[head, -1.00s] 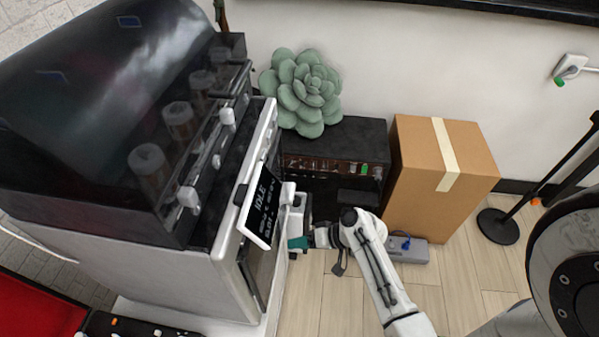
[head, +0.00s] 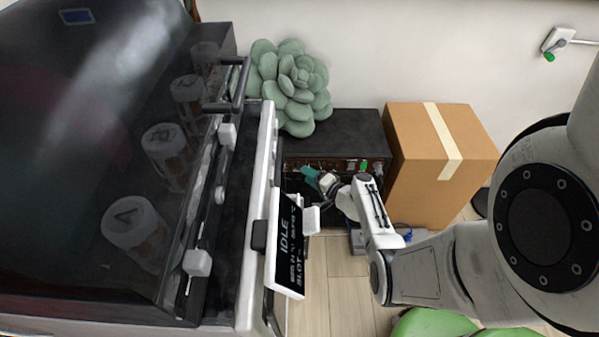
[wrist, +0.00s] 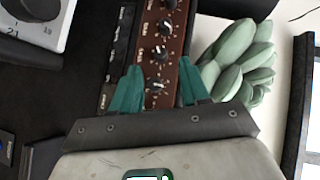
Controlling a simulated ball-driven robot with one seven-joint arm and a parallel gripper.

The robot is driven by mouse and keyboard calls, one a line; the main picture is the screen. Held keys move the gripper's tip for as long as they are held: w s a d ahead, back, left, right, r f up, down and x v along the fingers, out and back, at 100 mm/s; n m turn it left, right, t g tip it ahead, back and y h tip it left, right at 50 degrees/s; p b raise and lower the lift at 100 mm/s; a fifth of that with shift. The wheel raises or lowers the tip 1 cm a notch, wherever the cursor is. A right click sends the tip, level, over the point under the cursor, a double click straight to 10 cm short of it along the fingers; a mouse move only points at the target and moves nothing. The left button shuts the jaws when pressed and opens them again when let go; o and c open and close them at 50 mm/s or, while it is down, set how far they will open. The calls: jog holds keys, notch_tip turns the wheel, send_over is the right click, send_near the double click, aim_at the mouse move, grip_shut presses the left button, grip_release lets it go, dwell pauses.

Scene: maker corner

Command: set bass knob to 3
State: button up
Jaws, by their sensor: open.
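A black amplifier (head: 345,128) stands against the wall, with a brown control panel (head: 297,163) on its front. In the wrist view the panel (wrist: 150,42) carries a row of dark knobs with white marks, among them an upper knob (wrist: 163,28) and a middle knob (wrist: 160,54). Labels are too small to read, so I cannot tell which is the bass knob. My gripper (head: 309,174) is at the panel's front. In the wrist view its teal fingers (wrist: 160,80) are spread, with the panel and a lower knob (wrist: 158,86) showing between them. Contact is not visible.
A large dark-hooded machine (head: 110,130) with a tilted display (head: 288,240) fills the left, close to my arm. A cardboard box (head: 425,180) stands right of the amplifier. A green succulent (head: 292,85) sits at the amplifier's left. A grey pedal (head: 357,240) lies on the floor.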

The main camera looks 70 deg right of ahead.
aim_at(297, 169)
jog(key=shift+b+x, duration=0.6)
jog(key=shift+x, duration=1.75)
jog(key=shift+a, duration=0.1)
grip_shut()
